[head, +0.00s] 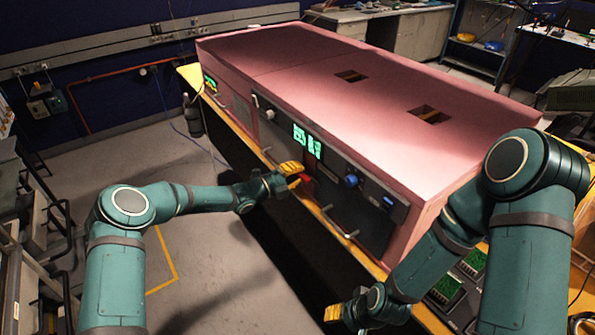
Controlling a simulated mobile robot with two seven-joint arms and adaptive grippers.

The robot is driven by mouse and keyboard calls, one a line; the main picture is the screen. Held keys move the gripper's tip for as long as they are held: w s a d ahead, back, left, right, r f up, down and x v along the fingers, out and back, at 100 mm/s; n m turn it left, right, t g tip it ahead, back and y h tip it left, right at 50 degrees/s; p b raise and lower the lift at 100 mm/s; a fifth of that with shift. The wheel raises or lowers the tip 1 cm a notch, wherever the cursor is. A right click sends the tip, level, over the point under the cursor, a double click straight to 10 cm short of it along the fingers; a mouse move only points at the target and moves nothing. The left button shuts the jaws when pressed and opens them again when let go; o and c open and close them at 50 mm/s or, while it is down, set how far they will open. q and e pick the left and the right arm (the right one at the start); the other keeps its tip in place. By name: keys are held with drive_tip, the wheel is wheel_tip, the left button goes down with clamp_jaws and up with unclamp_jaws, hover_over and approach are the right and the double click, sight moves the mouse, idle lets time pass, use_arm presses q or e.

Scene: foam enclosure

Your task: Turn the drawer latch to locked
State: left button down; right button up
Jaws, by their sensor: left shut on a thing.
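A large pink foam enclosure (290,55) stands on a yellow-edged bench, with dark panels on its front face. My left gripper (303,179) has its yellow fingers at the front panel, shut on a small red part that I take to be the drawer latch (307,178). The fingers and the arm hide much of the latch, so its turned position cannot be told. My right gripper (333,313) is low at the front, its yellow fingertips apart from the enclosure; its opening is too small to judge.
A blue knob (351,181), a green display (306,140) and bar handles sit on the front panel. Green circuit boards (445,288) lie on the bench at lower right.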

use_arm(q)
drive_tip(key=shift+d+r, duration=0.1)
idle(0.3)
drive_tip(key=c, duration=1)
unclamp_jaws()
drive_tip(key=v, duration=1.2)
